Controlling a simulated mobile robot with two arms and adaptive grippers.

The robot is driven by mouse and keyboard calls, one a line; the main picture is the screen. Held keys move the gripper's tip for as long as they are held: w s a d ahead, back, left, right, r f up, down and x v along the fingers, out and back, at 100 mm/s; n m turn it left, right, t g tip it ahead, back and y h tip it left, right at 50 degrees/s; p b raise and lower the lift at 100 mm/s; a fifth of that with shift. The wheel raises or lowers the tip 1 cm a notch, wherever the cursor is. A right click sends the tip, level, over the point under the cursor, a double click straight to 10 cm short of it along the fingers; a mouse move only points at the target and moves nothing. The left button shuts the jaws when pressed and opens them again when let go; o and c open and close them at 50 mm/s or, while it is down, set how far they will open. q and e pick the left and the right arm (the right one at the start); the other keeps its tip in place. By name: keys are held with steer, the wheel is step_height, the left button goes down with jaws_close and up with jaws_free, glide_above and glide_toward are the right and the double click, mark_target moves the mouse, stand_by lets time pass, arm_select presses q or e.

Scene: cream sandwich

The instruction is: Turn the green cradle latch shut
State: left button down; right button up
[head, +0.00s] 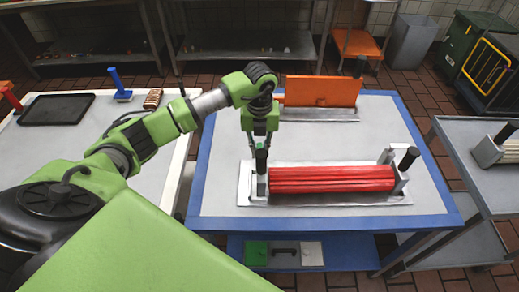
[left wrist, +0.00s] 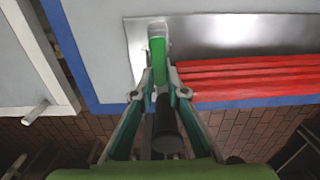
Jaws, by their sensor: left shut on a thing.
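The cradle (head: 258,192) is a grey metal holder on the blue-edged table, with a bundle of red bars (head: 330,180) lying in it. The green latch (left wrist: 157,58) is at the cradle's left end; in the left wrist view it points away from my fingers, nearly in line with them. My left gripper (head: 261,150) reaches down over that end. In the left wrist view its fingers (left wrist: 161,82) are closed on both sides of the green latch. A dark cylindrical handle (left wrist: 167,130) shows between the finger links. My right gripper is out of view.
An orange block-like piece (head: 320,91) stands at the back of the blue-edged table (head: 225,212). A white table (head: 140,170) on the left bears a black tray (head: 57,109) and a blue-handled tool (head: 118,85). A grey cart (head: 487,182) stands on the right.

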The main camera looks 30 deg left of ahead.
arm_select(q)
steer(key=c, duration=2)
jaws_free()
steer(key=shift+w+r, duration=0.1)
step_height(320, 180, up, 12)
